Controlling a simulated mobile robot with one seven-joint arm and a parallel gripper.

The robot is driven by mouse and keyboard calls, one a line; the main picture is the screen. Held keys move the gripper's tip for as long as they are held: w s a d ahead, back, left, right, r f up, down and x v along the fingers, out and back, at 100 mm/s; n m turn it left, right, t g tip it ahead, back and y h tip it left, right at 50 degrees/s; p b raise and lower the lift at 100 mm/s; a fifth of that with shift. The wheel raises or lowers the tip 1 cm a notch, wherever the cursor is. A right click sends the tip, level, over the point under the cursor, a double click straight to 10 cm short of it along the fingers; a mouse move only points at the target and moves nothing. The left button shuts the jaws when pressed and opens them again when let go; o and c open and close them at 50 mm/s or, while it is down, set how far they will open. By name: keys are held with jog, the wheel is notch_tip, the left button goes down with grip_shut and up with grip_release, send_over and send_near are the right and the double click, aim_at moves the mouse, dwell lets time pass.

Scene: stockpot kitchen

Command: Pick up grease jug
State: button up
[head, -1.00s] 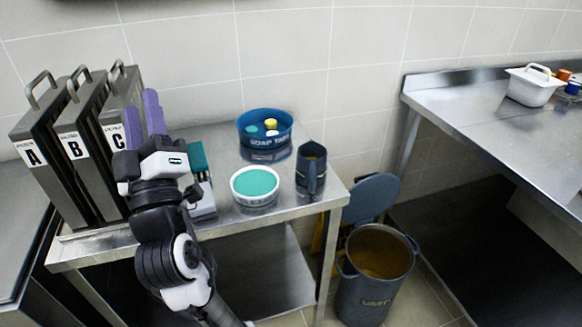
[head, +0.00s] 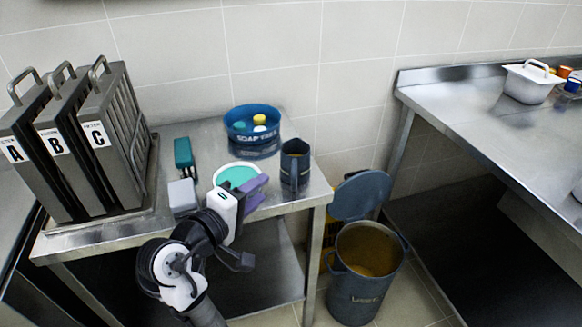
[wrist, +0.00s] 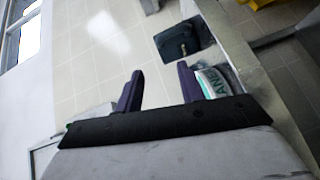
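The grease jug (head: 295,167), a dark blue-grey jug, stands upright near the right end of the steel table. My gripper (head: 262,188) has purple fingers and is to the left of and nearer than the jug, apart from it, over the table's front edge. In the wrist view my gripper (wrist: 160,70) is open, with nothing between its fingers. A dark squarish thing beyond the fingertips, seemingly the jug (wrist: 185,38), shows there.
A white tub with teal contents (head: 237,172) is partly behind my gripper. A blue soap tub (head: 252,137) stands behind. A teal-handled brush (head: 184,158) and filter racks (head: 115,125) are left. A lidded bin (head: 366,290) stands on the floor.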

aim_at(295, 168)
jog(key=p+x, duration=0.2)
jog(key=x, duration=0.9)
jog(key=shift+w+d, duration=0.1)
grip_shut()
